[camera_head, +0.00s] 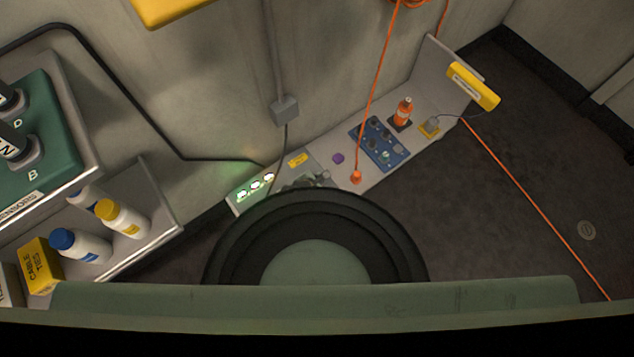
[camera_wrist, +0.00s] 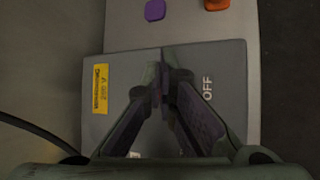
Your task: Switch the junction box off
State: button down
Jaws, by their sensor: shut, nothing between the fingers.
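The junction box is a grey box with a yellow label, on the shelf in the head view (camera_head: 317,160). In the wrist view the junction box (camera_wrist: 225,70) fills the middle, with the word OFF on its right side and the yellow label (camera_wrist: 100,88) on its left. My gripper (camera_wrist: 160,72) is shut and empty, its fingertips together over the box's middle. Whether they touch it I cannot tell. No switch handle shows clearly; the fingers cover that part. In the head view my gripper (camera_head: 318,180) is mostly hidden by my arm.
A green-lit panel (camera_head: 255,188) with white markings is at the shelf's near end. A purple piece (camera_head: 338,158), an orange plug (camera_head: 356,177), a blue knob panel (camera_head: 380,144) and an orange bottle (camera_head: 403,112) stand farther along. A dark cable (camera_wrist: 35,132) runs left of the box.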

jog(key=shift+f, duration=0.1)
dwell(0.6)
jog(key=shift+f+b, duration=0.3)
jog(key=shift+b, duration=0.05)
jog(key=shift+s+f+b, duration=0.25)
jog(key=shift+f+b, duration=0.2)
jog(key=shift+f, duration=0.1)
dwell(0.4)
jog(key=shift+d+f, duration=0.1)
jog(key=shift+d, duration=0.1)
dwell(0.4)
jog(key=shift+s+r+p, duration=0.1)
jog(key=shift+r+p, duration=0.35)
jog(key=shift+p, duration=0.05)
jog(key=shift+a, duration=0.15)
